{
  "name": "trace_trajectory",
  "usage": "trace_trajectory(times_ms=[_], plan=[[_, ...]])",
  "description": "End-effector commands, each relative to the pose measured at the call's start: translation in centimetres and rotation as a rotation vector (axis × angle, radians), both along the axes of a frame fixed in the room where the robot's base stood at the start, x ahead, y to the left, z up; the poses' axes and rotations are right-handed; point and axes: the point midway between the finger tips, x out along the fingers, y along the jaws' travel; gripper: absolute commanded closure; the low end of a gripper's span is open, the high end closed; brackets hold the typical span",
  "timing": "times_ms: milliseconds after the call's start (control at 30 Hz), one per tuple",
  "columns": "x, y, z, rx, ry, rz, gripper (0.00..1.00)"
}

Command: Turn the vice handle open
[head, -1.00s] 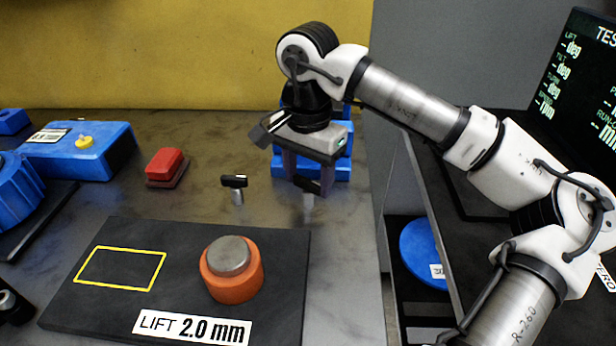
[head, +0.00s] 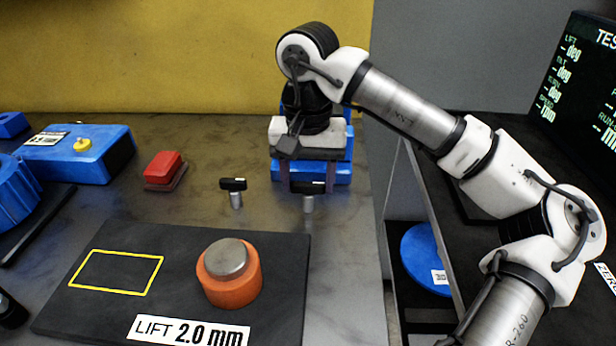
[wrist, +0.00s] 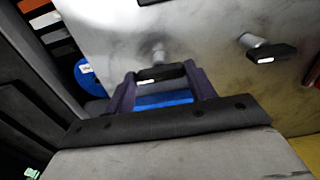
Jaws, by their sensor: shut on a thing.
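The blue vice (head: 342,165) stands at the right end of the bench, partly hidden behind my gripper. Its handle, a black bar on a short metal stem (head: 308,203), sticks out at the front. My gripper (head: 304,186) points down over the vice, with its two dark fingers on either side of the bar. In the wrist view the black bar (wrist: 160,74) lies between the fingertips, and my gripper is shut on it. A strip of blue vice (wrist: 164,101) shows between the fingers. The finger contact itself is too small to see clearly.
A second black T-handle (head: 233,185) stands just left of the gripper. A red block (head: 163,168) and a blue box (head: 75,155) lie farther left. A dark plate (head: 190,325) with an orange cylinder (head: 228,287) is in front. The bench's right edge is close.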

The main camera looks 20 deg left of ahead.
Motion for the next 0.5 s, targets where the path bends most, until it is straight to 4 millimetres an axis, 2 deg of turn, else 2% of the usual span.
trace_trajectory(times_ms=[333, 367, 500], plan=[[0.02, 0.04, 0.1, 0.001, -0.002, 0.005, 0.68], [0.02, 0.04, 0.1, 0.001, -0.002, 0.005, 0.44], [0.02, 0.02, 0.07, 0.001, -0.002, 0.004, 0.26]])
